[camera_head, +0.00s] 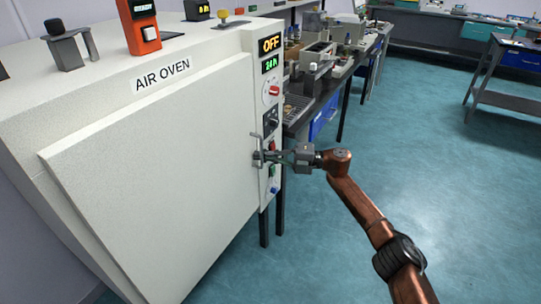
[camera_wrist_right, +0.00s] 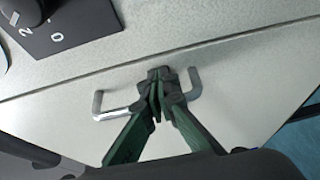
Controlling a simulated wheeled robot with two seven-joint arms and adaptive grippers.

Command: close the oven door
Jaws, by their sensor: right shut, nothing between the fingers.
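The white air oven (camera_head: 140,62) fills the left of the head view. Its large door (camera_head: 150,190) covers the front and looks flush or nearly flush with the body; I cannot tell whether it is latched. The metal door handle (camera_head: 256,150) is at the door's right edge. My right gripper (camera_head: 267,157) is at the handle, its fingers shut and empty. In the right wrist view the gripper tips (camera_wrist_right: 160,76) lie across the middle of the handle (camera_wrist_right: 113,110), hiding part of it. A thin dark seam runs beside the door (camera_wrist_right: 235,95). My left gripper is out of view.
The oven's control panel (camera_head: 270,85) with an OFF display, dials and buttons is beside the handle. An orange device (camera_head: 139,27) and other small items stand on top. A cluttered bench (camera_head: 325,85) is behind. The floor (camera_head: 430,190) on the right is clear.

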